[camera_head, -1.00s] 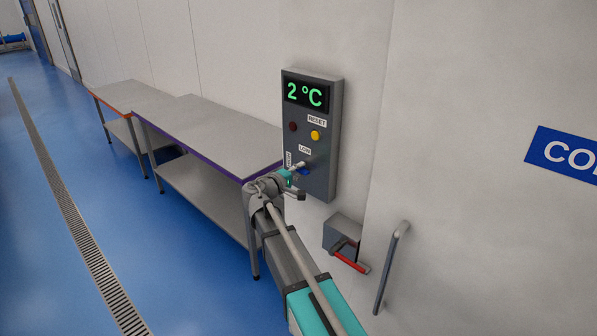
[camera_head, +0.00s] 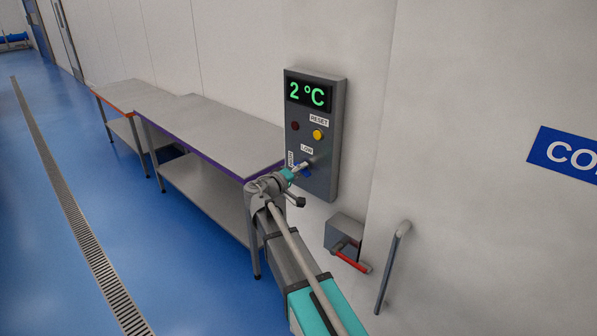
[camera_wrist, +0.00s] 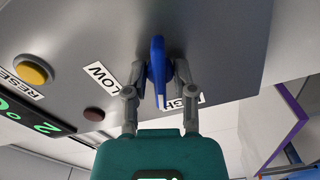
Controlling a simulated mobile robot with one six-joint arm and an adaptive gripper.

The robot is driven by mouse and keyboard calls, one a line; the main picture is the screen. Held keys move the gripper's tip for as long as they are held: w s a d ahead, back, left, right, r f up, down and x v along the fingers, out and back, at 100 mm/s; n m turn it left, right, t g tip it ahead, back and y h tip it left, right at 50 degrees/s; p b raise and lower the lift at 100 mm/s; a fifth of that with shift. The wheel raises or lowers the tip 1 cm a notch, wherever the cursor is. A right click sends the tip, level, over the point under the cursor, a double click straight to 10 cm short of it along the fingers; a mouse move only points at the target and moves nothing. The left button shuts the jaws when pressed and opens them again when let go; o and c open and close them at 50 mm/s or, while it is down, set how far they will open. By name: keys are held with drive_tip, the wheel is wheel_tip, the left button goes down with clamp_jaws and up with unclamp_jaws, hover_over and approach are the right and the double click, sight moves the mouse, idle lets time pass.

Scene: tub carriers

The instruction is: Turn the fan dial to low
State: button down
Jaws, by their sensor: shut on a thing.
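The grey control panel (camera_head: 327,150) hangs on the wall with a green 2 °C display. Its blue fan dial (camera_wrist: 157,62) is a narrow raised grip, seen edge-on in the wrist view; a little blue shows in the head view (camera_head: 306,172). My gripper (camera_wrist: 158,72) is shut on the dial, one finger on each side. In the wrist view the LOW label (camera_wrist: 105,79) is left of the dial. The HIGH label (camera_wrist: 188,101) is at lower right, partly hidden by a finger. The dial's grip lies between the two labels.
A yellow button (camera_head: 317,134) marked RESET and a dark red lamp (camera_head: 295,126) are above the dial. A box with a red lever (camera_head: 352,262) and a grey vertical handle (camera_head: 391,268) are at lower right. A steel table (camera_head: 215,135) stands left of the panel.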

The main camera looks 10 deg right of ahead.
drive_tip(key=m, duration=0.7)
drive_tip(key=shift+d, duration=0.1)
drive_tip(key=m, duration=0.7)
idle(0.4)
drive_tip(key=shift+c, duration=2.2)
unclamp_jaws()
drive_tip(key=shift+d, duration=0.15)
drive_tip(key=shift+a, duration=0.25)
drive_tip(key=v, duration=1.1)
drive_tip(key=shift+s+a, duration=0.25)
drive_tip(key=shift+a, duration=0.05)
drive_tip(key=shift+d, duration=0.1)
